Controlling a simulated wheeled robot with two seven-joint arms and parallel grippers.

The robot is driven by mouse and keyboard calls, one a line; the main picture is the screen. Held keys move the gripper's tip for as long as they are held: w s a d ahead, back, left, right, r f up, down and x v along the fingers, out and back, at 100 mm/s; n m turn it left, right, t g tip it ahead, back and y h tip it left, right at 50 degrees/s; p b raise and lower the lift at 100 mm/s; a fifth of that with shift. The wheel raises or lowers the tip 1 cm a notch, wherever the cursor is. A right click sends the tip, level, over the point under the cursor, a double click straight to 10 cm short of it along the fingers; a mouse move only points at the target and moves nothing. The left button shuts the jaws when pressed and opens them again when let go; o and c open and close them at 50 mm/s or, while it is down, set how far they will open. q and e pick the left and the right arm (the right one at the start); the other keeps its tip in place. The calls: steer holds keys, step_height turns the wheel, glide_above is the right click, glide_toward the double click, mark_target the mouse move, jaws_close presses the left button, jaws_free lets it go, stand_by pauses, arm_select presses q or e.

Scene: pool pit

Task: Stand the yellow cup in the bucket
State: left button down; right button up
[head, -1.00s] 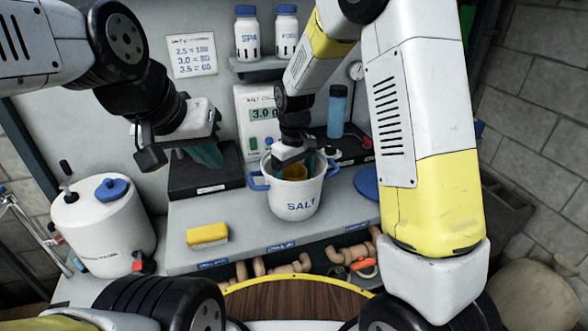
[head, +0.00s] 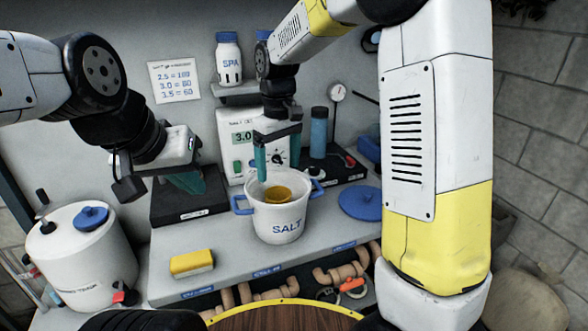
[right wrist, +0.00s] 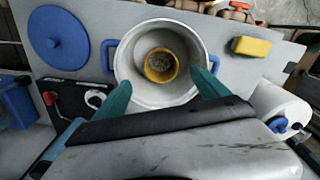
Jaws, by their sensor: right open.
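The yellow cup (head: 278,194) is inside the white bucket (head: 287,222) marked SALT, its round mouth facing up. In the right wrist view the cup (right wrist: 161,65) looks upright, with the bucket's pale inner wall (right wrist: 190,92) around it. Its base is hidden in the head view. My right gripper (head: 278,160) is open above the bucket, teal fingers apart and clear of the cup. Its fingertips (right wrist: 163,90) show at the bucket's near rim in the wrist view. My left gripper (head: 187,180) hangs over the black block at the left; its finger gap is not clear.
A yellow sponge-like block (head: 192,263) lies on the bench front. A blue lid (head: 361,202) lies right of the bucket. A white meter (head: 240,140) and a blue bottle (head: 318,132) stand behind. A white tank (head: 80,245) is at the left.

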steer(key=s+d+r+m+t+y, duration=0.1)
steer(key=s+d+r+m+t, duration=0.2)
steer(key=s+d, duration=0.4)
steer(key=s+d+r+m+t+y, duration=0.1)
steer(key=s+d+r+m+t, duration=0.2)
steer(key=s, duration=0.9)
steer(key=d+r+m, duration=0.1)
steer(key=d+r, duration=0.1)
steer(key=d, duration=0.1)
steer(key=shift+s+d, duration=0.2)
steer(key=shift+d, duration=0.2)
